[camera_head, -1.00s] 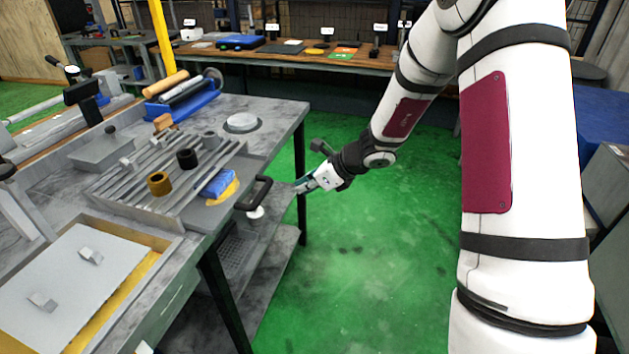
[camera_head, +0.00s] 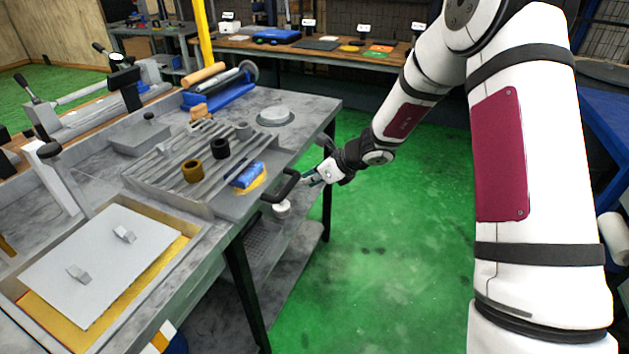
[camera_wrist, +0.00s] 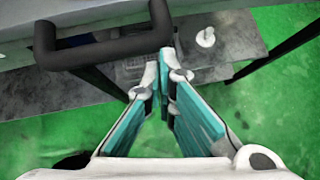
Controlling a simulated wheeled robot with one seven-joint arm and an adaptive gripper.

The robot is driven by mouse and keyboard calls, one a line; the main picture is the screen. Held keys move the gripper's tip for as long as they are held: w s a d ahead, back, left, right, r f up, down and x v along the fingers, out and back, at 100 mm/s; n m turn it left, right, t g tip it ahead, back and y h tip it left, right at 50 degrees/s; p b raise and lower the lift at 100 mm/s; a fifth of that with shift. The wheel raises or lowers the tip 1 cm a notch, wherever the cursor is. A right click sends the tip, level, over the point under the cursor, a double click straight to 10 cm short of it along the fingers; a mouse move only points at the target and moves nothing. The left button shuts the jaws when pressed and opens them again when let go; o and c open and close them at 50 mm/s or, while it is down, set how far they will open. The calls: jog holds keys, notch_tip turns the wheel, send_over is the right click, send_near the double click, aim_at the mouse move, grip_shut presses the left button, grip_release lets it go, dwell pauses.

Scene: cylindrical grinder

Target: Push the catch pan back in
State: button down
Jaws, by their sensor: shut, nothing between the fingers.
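The catch pan (camera_head: 232,207) is a grey tray at the bench's right edge, sticking out toward the aisle, with a blue cloth (camera_head: 248,174) and a yellow patch in it. Its black handle (camera_head: 281,188) faces my gripper. In the wrist view the handle (camera_wrist: 105,52) is a dark U-shaped bar at upper left. My gripper (camera_wrist: 165,58) is shut and empty, its tips close to the right end of that bar; I cannot tell whether they touch. In the head view my gripper (camera_head: 308,181) is just right of the handle.
A white knob-like piece (camera_head: 282,209) is below the handle. The bench leg (camera_head: 245,290) and lower shelf (camera_head: 215,310) are beneath. A grey lid (camera_head: 95,262) lies in a tray at front left. The green floor (camera_head: 400,250) to the right is clear.

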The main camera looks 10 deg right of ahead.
aim_at(286, 173)
jog(key=w+a, duration=0.1)
jog(key=a, duration=0.1)
jog(key=w+a+b, duration=0.1)
jog(key=w+a, duration=0.2)
jog(key=a, duration=0.1)
jog(key=shift+w+f, duration=0.1)
jog(key=shift+w, duration=0.05)
jog(key=shift+w+a, duration=0.1)
jog(key=shift+a, duration=0.2)
